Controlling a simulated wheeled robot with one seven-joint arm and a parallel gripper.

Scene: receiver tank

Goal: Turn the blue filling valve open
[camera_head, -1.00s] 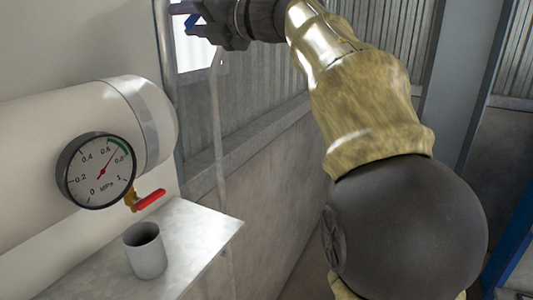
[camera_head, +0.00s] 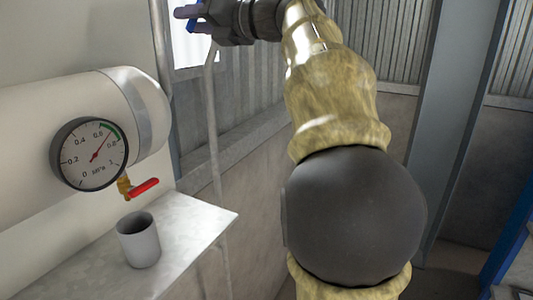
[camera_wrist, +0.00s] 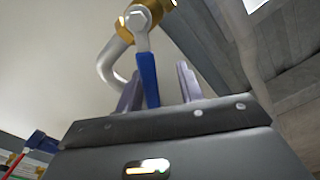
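The blue filling valve shows in the wrist view as a blue lever handle (camera_wrist: 149,80) on a brass body with a silver nut, beside a curved white pipe. My gripper (camera_wrist: 160,85) has its two purple-grey fingers on either side of the handle. A clear gap shows on the right; the left finger is close to the handle, and I cannot tell if it touches. In the head view my gripper (camera_head: 189,19) is at the top edge, with a bit of the blue handle (camera_head: 194,24) between the fingers. The valve body is out of that view.
A white tank (camera_head: 85,95) carries a pressure gauge (camera_head: 89,154) reading about 0.6 MPa. Below it is a red-handled valve (camera_head: 143,188) over a grey cup (camera_head: 138,240) on a ledge (camera_head: 195,225). A thin pipe (camera_head: 212,120) hangs under my gripper.

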